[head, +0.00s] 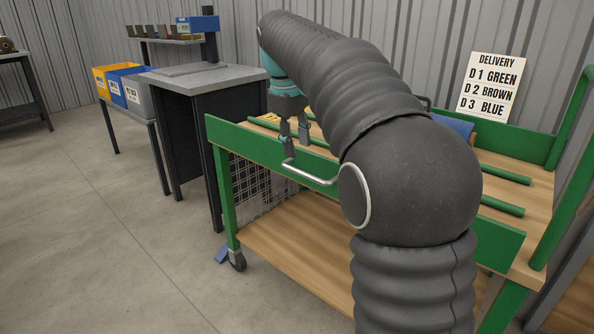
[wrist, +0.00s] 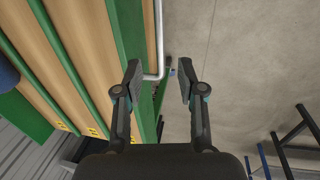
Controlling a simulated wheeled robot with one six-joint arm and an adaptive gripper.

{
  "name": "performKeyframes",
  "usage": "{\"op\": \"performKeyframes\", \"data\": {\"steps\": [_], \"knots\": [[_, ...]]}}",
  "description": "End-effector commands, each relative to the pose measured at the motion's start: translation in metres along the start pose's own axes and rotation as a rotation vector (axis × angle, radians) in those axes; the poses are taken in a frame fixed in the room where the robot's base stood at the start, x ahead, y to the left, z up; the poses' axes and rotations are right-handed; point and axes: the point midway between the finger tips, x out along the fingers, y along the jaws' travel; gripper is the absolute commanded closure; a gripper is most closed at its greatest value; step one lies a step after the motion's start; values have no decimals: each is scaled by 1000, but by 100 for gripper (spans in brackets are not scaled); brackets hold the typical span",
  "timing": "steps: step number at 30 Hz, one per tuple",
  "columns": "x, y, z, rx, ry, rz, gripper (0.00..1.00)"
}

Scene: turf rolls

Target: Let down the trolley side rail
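The trolley's near side rail is a green board (head: 250,146) standing upright along the deck edge, with a silver bar handle (head: 310,175) on its outer face. My arm hides the middle of the rail. My gripper (head: 295,146) points down at the left end of the handle, fingers apart. In the wrist view my gripper (wrist: 159,75) is open and empty, with the bent end of the handle (wrist: 158,60) showing between the fingertips, closer to the left finger. I cannot tell whether they touch. The green rail (wrist: 129,30) runs left of it.
The trolley deck (head: 495,160) carries green dividers (head: 503,206) and a blue roll (head: 457,127), partly hidden. A dark cabinet (head: 195,125) stands left of the trolley, with coloured bins (head: 112,82) beyond. Floor at front left is clear.

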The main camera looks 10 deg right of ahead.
Motion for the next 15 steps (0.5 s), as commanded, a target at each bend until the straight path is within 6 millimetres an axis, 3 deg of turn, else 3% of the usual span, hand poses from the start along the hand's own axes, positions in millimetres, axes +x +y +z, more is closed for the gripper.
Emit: {"op": "performKeyframes", "data": {"steps": [6,15], "knots": [[40,-2,0,-3,-2,-2,61],[65,-3,-1,-4,0,-1,61]]}}
